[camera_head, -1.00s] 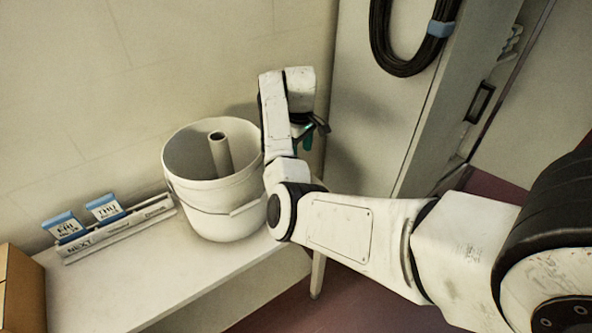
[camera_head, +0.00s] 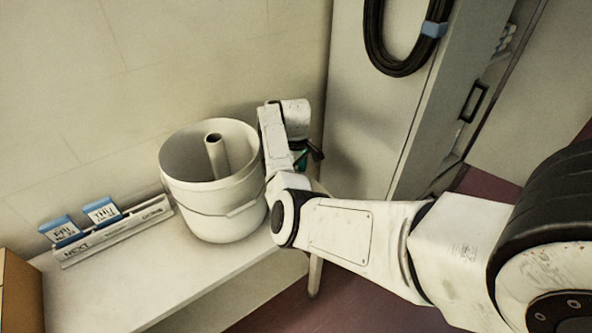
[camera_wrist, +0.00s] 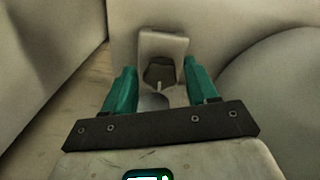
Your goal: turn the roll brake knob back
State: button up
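In the wrist view, a dark, faceted knob (camera_wrist: 160,73) with a pale pointer-like mark sits on a light upright bracket (camera_wrist: 163,44). I take it to be the roll brake knob. My gripper (camera_wrist: 158,75) is open, with one teal finger at the left and one at the right of the knob. Gaps show between fingers and knob; depth is hard to judge. In the head view my gripper (camera_head: 303,158) is low behind the white bucket's right side, mostly hidden by my arm. The knob cannot be seen there.
A white bucket (camera_head: 214,197) with an upright tube inside stands on the bench (camera_head: 110,290), close left of my arm. A card rack (camera_head: 118,232) and a brown box (camera_head: 20,295) are further left. A grey cabinet (camera_head: 375,120) with a coiled black cable (camera_head: 385,60) stands right.

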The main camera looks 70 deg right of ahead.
jog(key=c, duration=0.9)
jog(key=shift+o, duration=0.2)
jog(key=shift+m, duration=0.3)
jog(key=m+p, duration=0.1)
jog(key=m, duration=0.2)
jog(key=shift+r+m, duration=0.1)
jog(key=shift+m, duration=0.3)
jog(key=m, duration=0.4)
jog(key=shift+w+a+p, duration=0.1)
jog(key=shift+w+p, duration=0.05)
jog(key=shift+p, duration=0.15)
jog(key=m, duration=0.5)
jog(key=shift+w, duration=0.1)
jog(key=shift+m, duration=2.2)
